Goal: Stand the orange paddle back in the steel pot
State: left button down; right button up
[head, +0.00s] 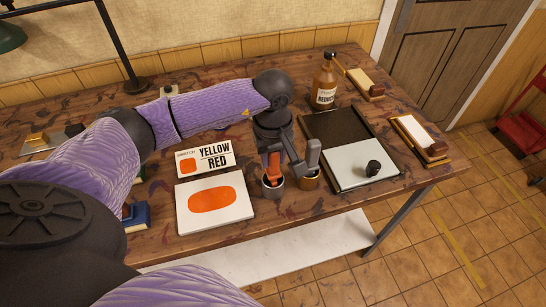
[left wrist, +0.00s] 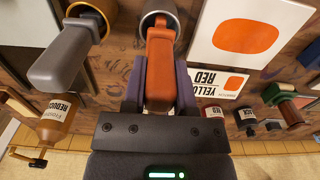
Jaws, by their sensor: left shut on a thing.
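The orange paddle (head: 273,166) is upright in my left gripper (head: 276,152), its lower end at the mouth of the steel pot (head: 272,191). In the left wrist view the orange paddle (left wrist: 160,75) lies between the two fingers of my left gripper (left wrist: 160,88), which is shut on it. Its far end shows inside the rim of the steel pot (left wrist: 143,22); how deep it sits, or whether it touches the bottom, I cannot tell. My right gripper is not in view.
A grey paddle (head: 313,153) stands in a brass-coloured pot (head: 309,182) close on the right. A white card with an orange oval (head: 243,209) and a YELLOW RED sign (head: 217,155) lie left. A brown bottle (head: 325,82) and a board with a black knob (head: 373,168) are right.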

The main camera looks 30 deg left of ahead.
pick_arm(q)
jog(key=shift+c, duration=1.6)
grip_release()
notch_tip(320, 180, up, 10)
jog(key=shift+p, duration=0.4)
